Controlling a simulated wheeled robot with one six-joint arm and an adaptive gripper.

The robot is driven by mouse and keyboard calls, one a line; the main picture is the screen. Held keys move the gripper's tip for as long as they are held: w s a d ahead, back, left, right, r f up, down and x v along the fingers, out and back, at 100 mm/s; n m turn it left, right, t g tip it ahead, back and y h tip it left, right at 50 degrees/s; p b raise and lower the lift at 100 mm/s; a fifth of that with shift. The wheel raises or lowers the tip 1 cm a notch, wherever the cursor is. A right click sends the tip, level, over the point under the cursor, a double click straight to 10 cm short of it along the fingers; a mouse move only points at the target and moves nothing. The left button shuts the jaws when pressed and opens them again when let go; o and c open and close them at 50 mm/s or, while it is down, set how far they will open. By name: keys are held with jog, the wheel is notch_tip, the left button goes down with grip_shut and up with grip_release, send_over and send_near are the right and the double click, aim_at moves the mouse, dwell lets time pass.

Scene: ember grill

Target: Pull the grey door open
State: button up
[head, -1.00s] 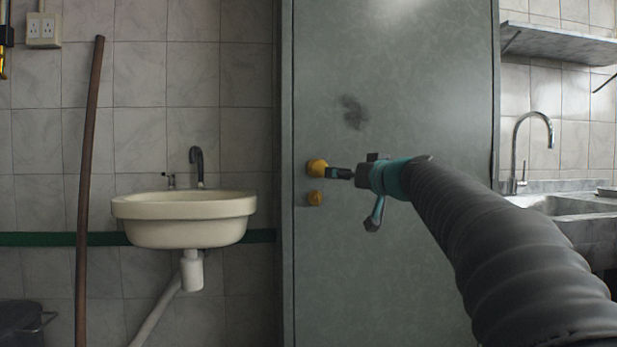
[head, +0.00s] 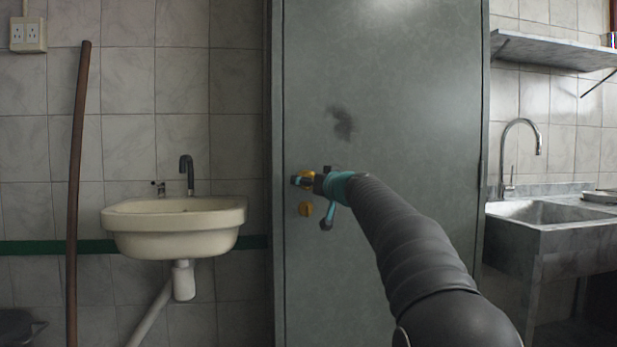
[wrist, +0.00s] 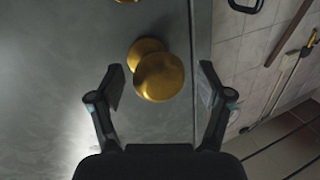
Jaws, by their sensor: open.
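The grey door (head: 400,120) stands in its frame and looks closed. A round brass knob (head: 307,175) sits near its left edge, with a smaller brass fitting (head: 306,209) just below. My gripper (head: 303,181) is at the knob in the head view, its fingers partly covering it. In the wrist view the knob (wrist: 158,76) lies between the two spread fingers of my gripper (wrist: 161,80), with a visible gap on each side. The fingers are open and do not appear to touch it. The other brass fitting (wrist: 127,1) is cut off at the top edge.
A cream washbasin (head: 175,228) hangs on the tiled wall left of the door, and a brown pole (head: 76,190) leans further left. A stone sink (head: 545,237) stands right of the door, beneath a shelf (head: 550,52).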

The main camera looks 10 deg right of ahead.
jog(key=shift+w+a, duration=0.1)
jog(key=shift+w, duration=0.2)
